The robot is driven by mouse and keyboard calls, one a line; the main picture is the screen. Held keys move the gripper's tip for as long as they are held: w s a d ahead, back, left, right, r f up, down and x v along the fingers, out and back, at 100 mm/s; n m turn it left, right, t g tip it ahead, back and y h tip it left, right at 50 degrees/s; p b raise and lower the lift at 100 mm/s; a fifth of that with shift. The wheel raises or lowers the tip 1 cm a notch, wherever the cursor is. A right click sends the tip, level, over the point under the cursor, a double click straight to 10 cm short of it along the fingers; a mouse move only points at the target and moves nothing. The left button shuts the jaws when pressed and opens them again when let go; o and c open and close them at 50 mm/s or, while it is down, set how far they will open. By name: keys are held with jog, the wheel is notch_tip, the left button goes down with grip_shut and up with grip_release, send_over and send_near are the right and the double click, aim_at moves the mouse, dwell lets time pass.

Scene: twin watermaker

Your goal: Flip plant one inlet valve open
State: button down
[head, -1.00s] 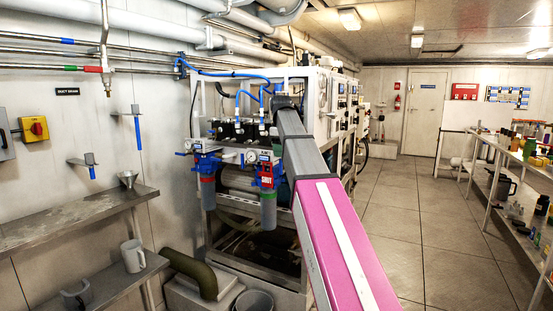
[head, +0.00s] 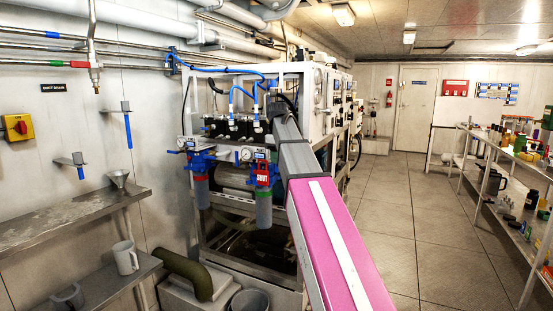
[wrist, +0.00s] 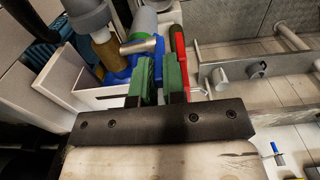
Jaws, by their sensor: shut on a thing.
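Two blue filter heads hang at the front of the white-framed plant in the head view, a left one (head: 197,160) and a right one (head: 259,157). A red tag reading SHUT (head: 263,178) is on the right one. In the wrist view my gripper (wrist: 161,62) has its two green fingers over a blue fitting (wrist: 122,62) with a silver cylinder (wrist: 138,46). A red lever-like part (wrist: 180,47) runs along the right finger. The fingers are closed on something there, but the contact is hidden. My gripper is hidden behind my arm in the head view.
A green elbow pipe (head: 188,272) and a bucket (head: 250,300) sit below the plant. Open floor (head: 400,220) lies right of my arm.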

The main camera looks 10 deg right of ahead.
jog(key=shift+d, duration=0.1)
jog(key=s+d+f+t+y, duration=0.3)
jog(key=t+y, duration=0.7)
jog(key=y, duration=0.4)
jog(key=shift+d+f, duration=0.65)
jog(key=shift+f, duration=0.65)
jog(key=shift+s+y, duration=0.1)
jog(key=shift+y, duration=0.2)
jog(key=shift+f, duration=0.1)
jog(key=c, duration=1.2)
grip_release()
jog(key=v, duration=1)
jog(key=shift+s+d, duration=0.25)
jog(key=shift+s, duration=0.1)
